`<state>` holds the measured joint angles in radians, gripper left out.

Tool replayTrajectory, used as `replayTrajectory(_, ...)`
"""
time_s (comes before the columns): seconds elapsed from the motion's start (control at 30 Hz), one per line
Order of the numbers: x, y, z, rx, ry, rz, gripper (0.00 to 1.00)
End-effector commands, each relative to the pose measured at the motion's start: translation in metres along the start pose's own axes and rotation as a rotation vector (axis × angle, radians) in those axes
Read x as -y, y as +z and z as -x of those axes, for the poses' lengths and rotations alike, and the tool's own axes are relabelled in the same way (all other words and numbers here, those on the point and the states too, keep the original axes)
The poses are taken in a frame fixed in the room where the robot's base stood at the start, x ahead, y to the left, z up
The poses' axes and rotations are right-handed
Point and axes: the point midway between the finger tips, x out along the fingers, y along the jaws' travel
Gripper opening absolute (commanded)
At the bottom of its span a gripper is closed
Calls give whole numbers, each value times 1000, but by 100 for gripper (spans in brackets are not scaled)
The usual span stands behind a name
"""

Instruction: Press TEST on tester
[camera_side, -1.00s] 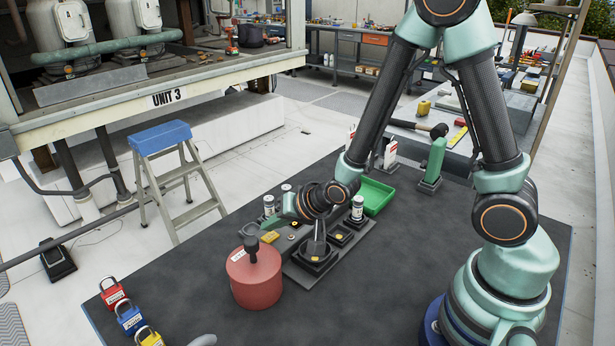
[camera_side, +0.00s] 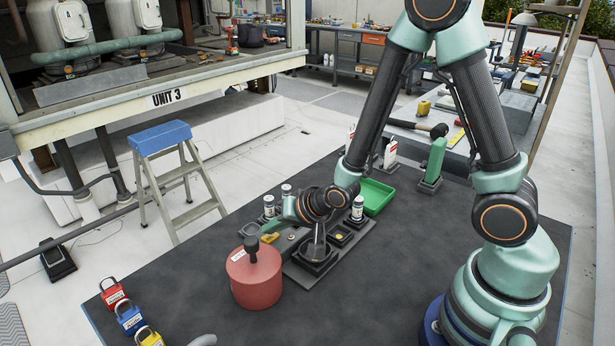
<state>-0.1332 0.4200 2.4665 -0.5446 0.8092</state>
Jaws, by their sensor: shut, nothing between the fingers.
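A low dark unit (camera_side: 298,279) with square black wells lies on the dark mat at the middle of the side view. It appears to be the tester; no TEST lettering is legible. My gripper (camera_side: 318,257) points down over the front well of this unit, shut with nothing held. Its tips are small and dark against the well, so I cannot tell whether they touch. A small yellow part (camera_side: 270,238) shows left of my gripper. My wrist hides part of the unit behind it.
A red cylinder (camera_side: 255,282) with a black knob stands close on the left. Small white-labelled canisters (camera_side: 357,208) stand behind, near a green tray (camera_side: 376,196). A green upright device (camera_side: 435,160) stands at the back right. Several padlocks (camera_side: 129,318) lie front left.

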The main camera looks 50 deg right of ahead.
Motion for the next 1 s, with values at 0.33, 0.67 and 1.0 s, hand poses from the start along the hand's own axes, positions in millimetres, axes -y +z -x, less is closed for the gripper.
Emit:
replayTrajectory(0.33, 0, 0, 0, 0, 0, 0, 0)
replayTrajectory(0.67, -2, 2, -3, 1, 1, 0, 0)
replayTrajectory(1.0, -4, 3, -5, 0, 0, 0, 0)
